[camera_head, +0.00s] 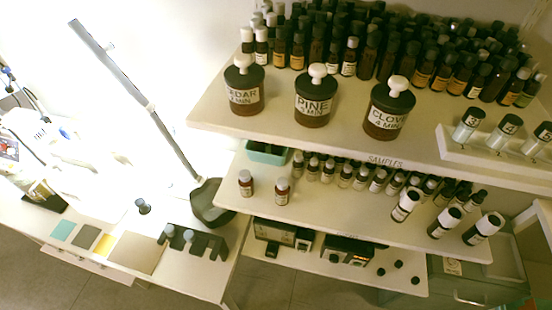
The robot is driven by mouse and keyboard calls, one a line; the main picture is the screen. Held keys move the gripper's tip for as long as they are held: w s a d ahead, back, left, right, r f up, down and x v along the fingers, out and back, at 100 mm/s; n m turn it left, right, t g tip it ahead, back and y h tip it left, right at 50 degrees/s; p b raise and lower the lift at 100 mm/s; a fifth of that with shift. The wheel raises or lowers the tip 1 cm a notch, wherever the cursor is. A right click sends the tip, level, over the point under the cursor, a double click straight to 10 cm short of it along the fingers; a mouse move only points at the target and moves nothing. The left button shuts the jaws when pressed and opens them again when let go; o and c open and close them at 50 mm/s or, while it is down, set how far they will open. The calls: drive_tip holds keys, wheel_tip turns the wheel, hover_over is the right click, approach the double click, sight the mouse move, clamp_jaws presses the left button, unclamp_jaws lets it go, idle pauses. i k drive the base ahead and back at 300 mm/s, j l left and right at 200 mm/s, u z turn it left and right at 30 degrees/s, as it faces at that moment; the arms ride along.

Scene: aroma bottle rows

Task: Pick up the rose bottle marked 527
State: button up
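No label reading rose or 527 is legible, so I cannot tell which bottle is the rose one. Three larger dark bottles with white labels stand towards the right: one (403,205), a second (443,222) and a third (483,229). Their label text is too small to read. A row of small bottles (345,177) stands behind. My gripper does not show in this view.
The upper shelf (270,122) holds large jars marked CEDAR (243,87), PINE (315,97) and CLOVE (388,110), with crowded bottles behind. A teal tray (266,153) sits behind the small bottles. A lamp-like bar (150,105) rises from the left desk (195,272).

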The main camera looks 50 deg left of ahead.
sight(246, 182)
drive_tip(key=u, duration=2.25)
drive_tip(key=k+j, duration=0.1)
drive_tip(key=j, duration=0.2)
drive_tip(key=k+j, duration=0.1)
drive_tip(key=j, duration=0.25)
drive_tip(key=k+j, duration=0.15)
drive_tip(key=j, duration=0.15)
